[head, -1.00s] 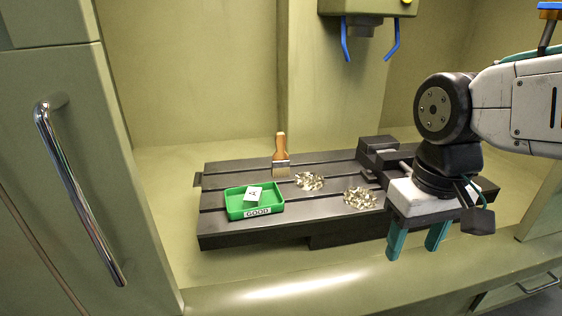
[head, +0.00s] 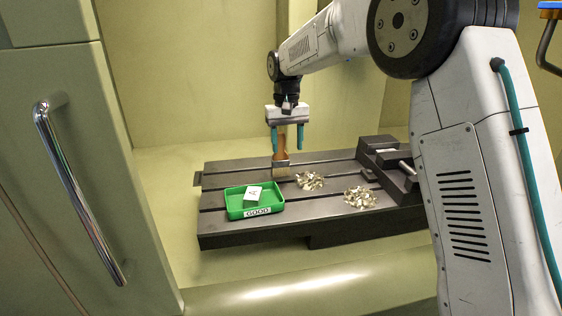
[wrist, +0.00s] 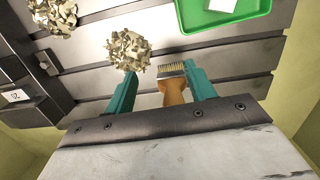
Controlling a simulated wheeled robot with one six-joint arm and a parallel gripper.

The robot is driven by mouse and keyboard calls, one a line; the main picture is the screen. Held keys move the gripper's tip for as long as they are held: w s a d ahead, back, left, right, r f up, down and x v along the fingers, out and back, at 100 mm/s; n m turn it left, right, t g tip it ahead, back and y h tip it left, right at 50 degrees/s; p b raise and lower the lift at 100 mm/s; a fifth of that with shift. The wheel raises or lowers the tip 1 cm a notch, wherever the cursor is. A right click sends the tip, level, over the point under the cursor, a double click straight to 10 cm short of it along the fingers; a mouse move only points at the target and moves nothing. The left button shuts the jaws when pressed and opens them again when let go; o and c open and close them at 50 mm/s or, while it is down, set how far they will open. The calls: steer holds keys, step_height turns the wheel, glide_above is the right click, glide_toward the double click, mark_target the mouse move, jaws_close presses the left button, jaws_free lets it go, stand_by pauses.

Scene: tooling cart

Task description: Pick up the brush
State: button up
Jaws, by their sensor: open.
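The brush (head: 281,165) has a wooden handle, a metal band and pale bristles. In the head view it stands at the back of the dark slotted table (head: 330,168), its upper handle partly hidden behind my gripper. My gripper (head: 288,149) points down over it, with its two teal fingers apart and empty. In the wrist view the brush (wrist: 172,88) shows between the fingertips (wrist: 160,87), closer to the right finger, with its bristles pointing away. Part of its handle is hidden by the gripper body. I cannot tell whether a finger touches it.
A green tray (head: 236,213) labelled GOOD with a white block (head: 252,193) in it sits at the table's left front. Two piles of metal chips (head: 310,181) (head: 360,197) lie right of the brush. A dark vise (head: 380,152) stands at the right.

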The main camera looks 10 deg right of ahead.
mark_target(281, 133)
steer(key=shift+m+t, duration=0.3)
steer(key=shift+t, duration=0.2)
steer(key=w+r, duration=0.1)
steer(key=w, duration=0.1)
steer(key=w+a+r, duration=0.1)
steer(key=w+r, duration=0.1)
steer(key=shift+w+r, duration=0.25)
step_height(281, 133, down, 3)
steer(key=shift+r, duration=0.1)
steer(key=f, duration=0.5)
steer(key=shift+w+a, duration=0.1)
steer(key=shift+w, duration=0.15)
steer(key=c, duration=1)
